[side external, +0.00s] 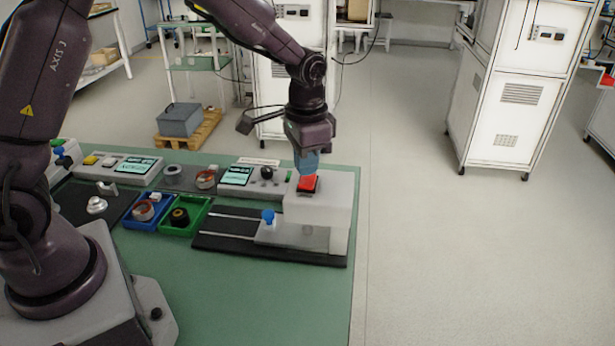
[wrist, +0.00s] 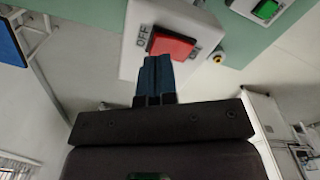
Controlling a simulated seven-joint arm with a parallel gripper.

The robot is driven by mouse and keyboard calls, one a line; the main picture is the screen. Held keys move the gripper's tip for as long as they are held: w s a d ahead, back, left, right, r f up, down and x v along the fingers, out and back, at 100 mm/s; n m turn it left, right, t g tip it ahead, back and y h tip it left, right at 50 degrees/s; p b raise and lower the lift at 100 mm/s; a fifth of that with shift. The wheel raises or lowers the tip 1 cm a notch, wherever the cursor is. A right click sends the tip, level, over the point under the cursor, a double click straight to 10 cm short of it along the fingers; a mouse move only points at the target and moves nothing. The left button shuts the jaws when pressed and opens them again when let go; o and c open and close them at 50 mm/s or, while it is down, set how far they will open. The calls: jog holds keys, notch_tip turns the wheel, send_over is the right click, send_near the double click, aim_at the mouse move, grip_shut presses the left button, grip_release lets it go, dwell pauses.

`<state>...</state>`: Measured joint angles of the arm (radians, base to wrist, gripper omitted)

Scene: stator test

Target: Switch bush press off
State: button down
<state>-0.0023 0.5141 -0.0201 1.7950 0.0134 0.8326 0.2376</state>
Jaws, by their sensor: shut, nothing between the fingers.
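The bush press is a light grey housing (side external: 325,200) on a black base at the right end of the green bench. A red rocker switch (side external: 308,184) sits on its top. In the wrist view the red switch (wrist: 172,45) lies between the printed words OFF and ON. My gripper (side external: 306,168) is shut and empty, pointing down right above the switch. In the wrist view its blue fingertips (wrist: 157,62) are together and overlap the switch's lower edge, nearer the OFF side. I cannot tell whether they touch it.
A control panel with a green screen (side external: 236,176) stands left of the press. A blue-knobbed slide (side external: 268,217) sits at the press front. Blue (side external: 131,222) and green (side external: 171,230) trays with parts lie further left. The front of the green bench (side external: 250,300) is clear.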

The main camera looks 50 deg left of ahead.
aim_at(307, 182)
jog(key=shift+f, duration=1.3)
dwell(0.6)
jog(key=shift+r, duration=3.55)
jog(key=s+r+n+t, duration=0.1)
jog(key=s+r+t, duration=0.1)
jog(key=s+r, duration=0.2)
jog(key=s+r+n+t, duration=0.1)
jog(key=s+r, duration=0.3)
jog(key=s, duration=0.6)
jog(key=s+r+n+t, duration=0.1)
jog(key=s+r+t, duration=0.1)
jog(key=s+r, duration=0.2)
jog(key=shift+s+a+t, duration=0.3)
jog(key=shift+s, duration=1.5)
